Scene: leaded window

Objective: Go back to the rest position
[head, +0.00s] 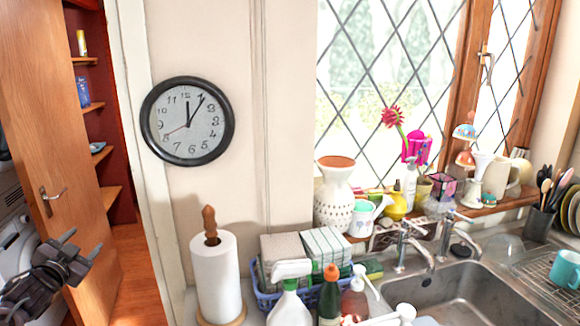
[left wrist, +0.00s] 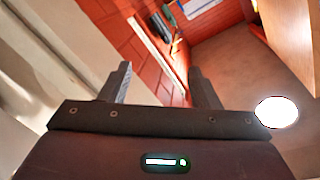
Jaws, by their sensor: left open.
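My left gripper (head: 80,246) is at the lower left of the head view, in front of the open wooden door, with its fingers apart and nothing between them. In the left wrist view the two dark fingers of my left gripper (left wrist: 160,85) also stand apart and empty, with a red wall and a plain floor beyond. My right gripper is not in either view.
The wooden door (head: 60,130) stands open by shelves (head: 98,108). A paper towel roll (head: 215,278), a blue basket (head: 265,298), bottles (head: 330,295) and a steel sink (head: 465,295) line the counter. A wall clock (head: 188,121) hangs above.

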